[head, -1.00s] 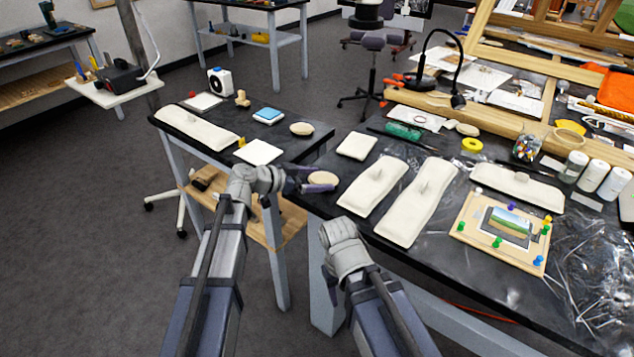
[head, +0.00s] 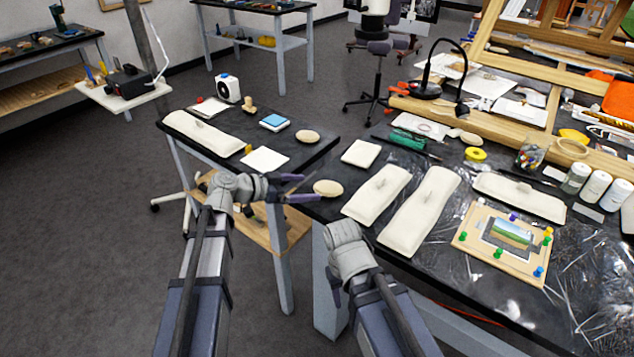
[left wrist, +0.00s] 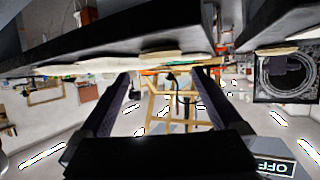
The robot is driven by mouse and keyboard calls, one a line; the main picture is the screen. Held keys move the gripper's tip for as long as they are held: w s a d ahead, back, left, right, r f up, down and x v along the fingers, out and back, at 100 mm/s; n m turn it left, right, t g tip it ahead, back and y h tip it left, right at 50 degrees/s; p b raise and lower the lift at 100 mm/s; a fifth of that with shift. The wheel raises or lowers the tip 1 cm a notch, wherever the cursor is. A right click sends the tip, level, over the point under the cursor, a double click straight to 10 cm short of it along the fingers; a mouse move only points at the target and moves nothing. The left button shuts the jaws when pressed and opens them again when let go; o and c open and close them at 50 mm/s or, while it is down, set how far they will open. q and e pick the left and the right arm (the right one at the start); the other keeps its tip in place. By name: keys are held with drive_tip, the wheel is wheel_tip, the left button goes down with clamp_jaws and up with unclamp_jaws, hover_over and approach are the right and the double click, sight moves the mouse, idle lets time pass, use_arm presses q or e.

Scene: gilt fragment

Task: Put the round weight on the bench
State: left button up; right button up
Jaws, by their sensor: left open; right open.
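A round beige weight (head: 327,188) lies flat at the near left corner of the dark bench (head: 400,250), in the head view. My left gripper (head: 309,187) is open, just left of this weight, its fingers pointing at it with nothing held between them. The left wrist view shows both fingers (left wrist: 163,80) spread apart, close to a dark table edge. A similar round beige pad (head: 307,136) lies on the smaller left table. My right gripper (head: 335,291) hangs low in front of the bench, its fingers mostly hidden behind its own wrist; it appears empty.
Long beige weights (head: 376,195) and a square pad (head: 361,153) lie close right of the round weight. A pinned picture board (head: 502,240) is further right. The smaller table (head: 330,143) stands to the left, with a white square (head: 264,159) on it.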

use_arm(q)
drive_tip(key=shift+p+v, duration=0.75)
drive_tip(key=shift+v, duration=1.95)
